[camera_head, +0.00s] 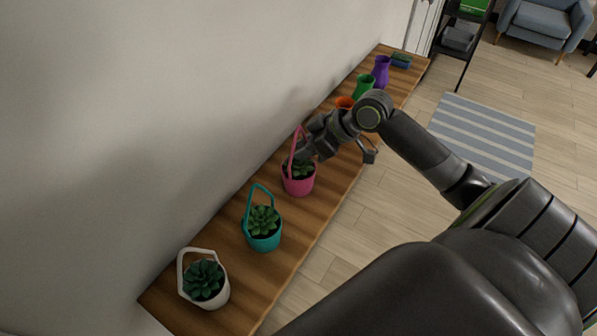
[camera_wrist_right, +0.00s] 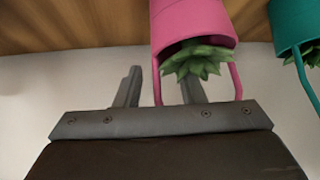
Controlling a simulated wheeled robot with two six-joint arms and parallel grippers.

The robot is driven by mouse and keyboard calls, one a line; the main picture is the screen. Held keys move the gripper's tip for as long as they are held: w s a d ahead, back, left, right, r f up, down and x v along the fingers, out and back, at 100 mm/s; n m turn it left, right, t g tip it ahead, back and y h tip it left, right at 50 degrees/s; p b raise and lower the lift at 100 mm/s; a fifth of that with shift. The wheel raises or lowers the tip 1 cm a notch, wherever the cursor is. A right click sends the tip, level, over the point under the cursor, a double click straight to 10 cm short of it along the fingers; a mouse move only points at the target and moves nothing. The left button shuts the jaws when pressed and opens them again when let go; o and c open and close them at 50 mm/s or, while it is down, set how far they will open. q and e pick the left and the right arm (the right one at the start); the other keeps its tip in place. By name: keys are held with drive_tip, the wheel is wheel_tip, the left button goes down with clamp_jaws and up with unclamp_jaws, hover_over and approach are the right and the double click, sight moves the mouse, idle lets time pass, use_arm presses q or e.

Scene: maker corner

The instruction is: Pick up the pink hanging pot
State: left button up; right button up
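The pink hanging pot (camera_head: 299,184) holds a green succulent and stands on the wooden shelf, its tall pink handle rising on the wall side. It also shows at the top of the right wrist view (camera_wrist_right: 192,24), upside down. My right gripper (camera_head: 306,150) is at the handle, just above the plant. In the wrist view its two fingers (camera_wrist_right: 160,88) are apart, with one side of the handle seen between them and the other side to the right of them. Whether a finger touches the handle I cannot tell. My left gripper is not in view.
A teal pot (camera_head: 262,238) and a white pot (camera_head: 207,290) stand nearer on the wooden shelf (camera_head: 322,212). Behind my gripper are an orange pot (camera_head: 344,103), a green vase (camera_head: 363,88) and a purple vase (camera_head: 381,72). The wall (camera_head: 200,100) runs close along the left.

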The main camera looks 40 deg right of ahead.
clamp_jaws()
idle(1.4)
